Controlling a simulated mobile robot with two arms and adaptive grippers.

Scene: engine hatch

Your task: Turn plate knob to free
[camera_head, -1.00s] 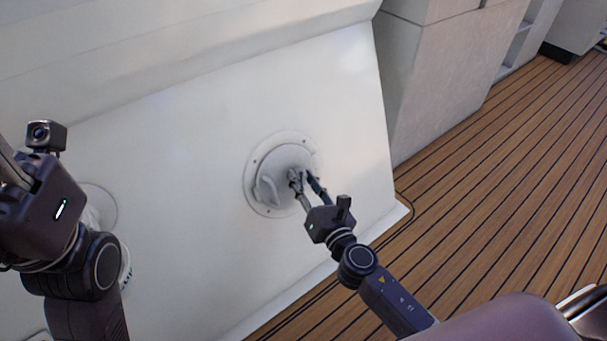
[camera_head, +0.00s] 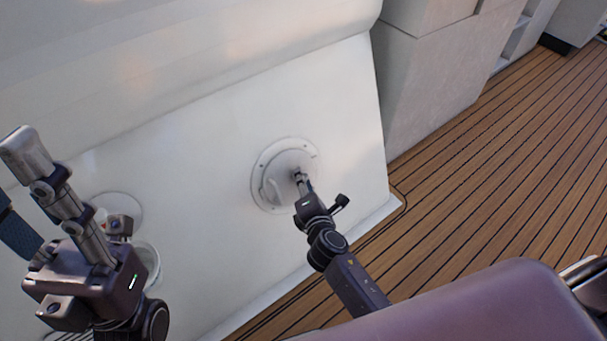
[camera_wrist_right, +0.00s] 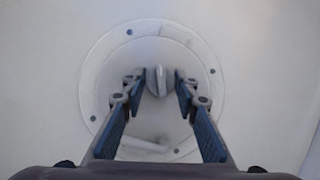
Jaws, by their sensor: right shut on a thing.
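The round white plate (camera_head: 263,168) is set in the sloping white wall, with a raised handle (camera_head: 271,190) on its left side. In the right wrist view the plate (camera_wrist_right: 110,75) has a small upright knob (camera_wrist_right: 158,82) near its middle. My right gripper (camera_head: 299,178) is at the plate and is shut on the knob, with one finger on each side of it in the wrist view. In the head view the fingers are seen edge-on and hide the knob. My left gripper (camera_head: 22,190) is open and empty at the left, its fingers spread apart.
A second round white fitting (camera_head: 125,207) shows partly behind my left arm.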

